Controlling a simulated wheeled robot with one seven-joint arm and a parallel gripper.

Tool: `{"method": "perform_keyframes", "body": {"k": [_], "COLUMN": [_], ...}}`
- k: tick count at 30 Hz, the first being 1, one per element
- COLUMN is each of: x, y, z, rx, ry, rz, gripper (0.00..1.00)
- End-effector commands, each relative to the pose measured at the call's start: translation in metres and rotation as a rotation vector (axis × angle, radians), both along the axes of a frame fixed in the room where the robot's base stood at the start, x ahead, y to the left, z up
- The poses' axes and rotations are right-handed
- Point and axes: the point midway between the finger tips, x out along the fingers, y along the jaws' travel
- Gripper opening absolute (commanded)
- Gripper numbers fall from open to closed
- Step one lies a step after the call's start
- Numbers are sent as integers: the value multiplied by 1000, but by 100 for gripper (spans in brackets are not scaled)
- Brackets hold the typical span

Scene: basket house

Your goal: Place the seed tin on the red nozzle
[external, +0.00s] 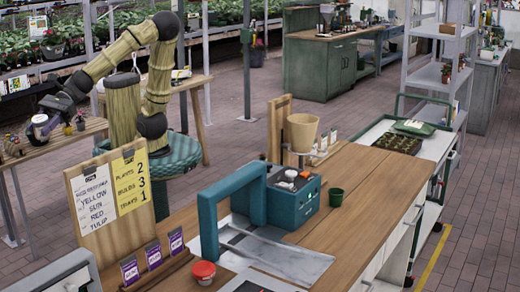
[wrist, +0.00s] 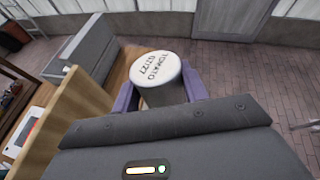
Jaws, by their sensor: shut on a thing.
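In the external view, my gripper (external: 50,120) holds the tin (external: 40,128) at the far left, over or near a wooden table; the gap beneath is unclear.
The counter (external: 365,205) carries a sign board (external: 110,190), purple seed packets (external: 153,254), a teal machine (external: 293,200), a beige funnel (external: 301,130) and a green pot (external: 336,197). The board stands between my arm and the counter's front. Its right part has bare wood.

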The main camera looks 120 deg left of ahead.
Motion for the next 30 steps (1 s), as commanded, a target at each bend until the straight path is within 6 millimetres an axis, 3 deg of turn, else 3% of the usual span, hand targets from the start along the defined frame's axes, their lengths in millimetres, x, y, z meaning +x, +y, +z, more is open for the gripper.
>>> {"method": "perform_keyframes", "body": {"k": [5,12,18,27,30], "x": [59,140,180,220,227], "y": [14,50,75,108,106], "z": [0,0,0,0,-6], "rx": [-3,-3,0,2,1], "ry": [2,2,1,1,-6], "rz": [156,391,516,655,656], "gripper": [17,17,17,17,17]}}
